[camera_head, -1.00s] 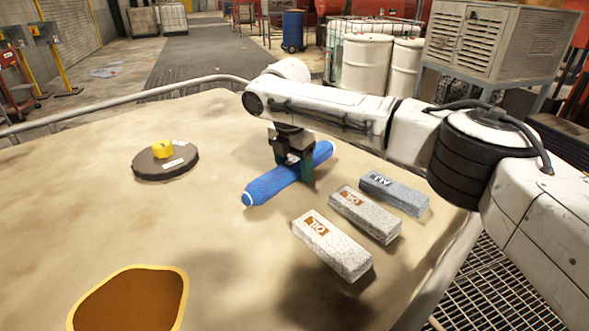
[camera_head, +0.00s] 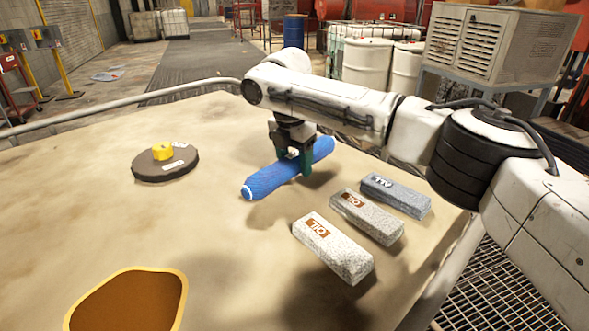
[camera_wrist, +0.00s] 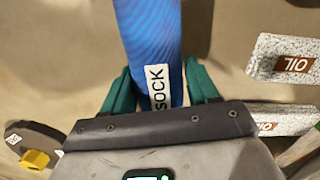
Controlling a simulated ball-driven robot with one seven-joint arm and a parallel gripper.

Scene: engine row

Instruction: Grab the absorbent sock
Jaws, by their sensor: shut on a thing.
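The absorbent sock is a long blue roll (camera_head: 265,182) with white bands near its ends, over the middle of the tan table in the head view. My gripper (camera_head: 306,166) is shut around its middle from above. A shadow lies on the table below and right of the sock, which looks raised slightly. In the wrist view the sock (camera_wrist: 150,40) runs up between my green fingertips (camera_wrist: 163,92), and a white label reading "SOCK" shows on it. The sock's far end is outside the wrist view.
Two speckled blocks marked "OIL" (camera_head: 333,250) (camera_head: 366,217) and a grey block (camera_head: 396,195) lie right of the sock. A dark disc (camera_head: 165,165) with a yellow knob sits left. An orange-rimmed brown patch (camera_head: 128,302) is at the front left. The table between is clear.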

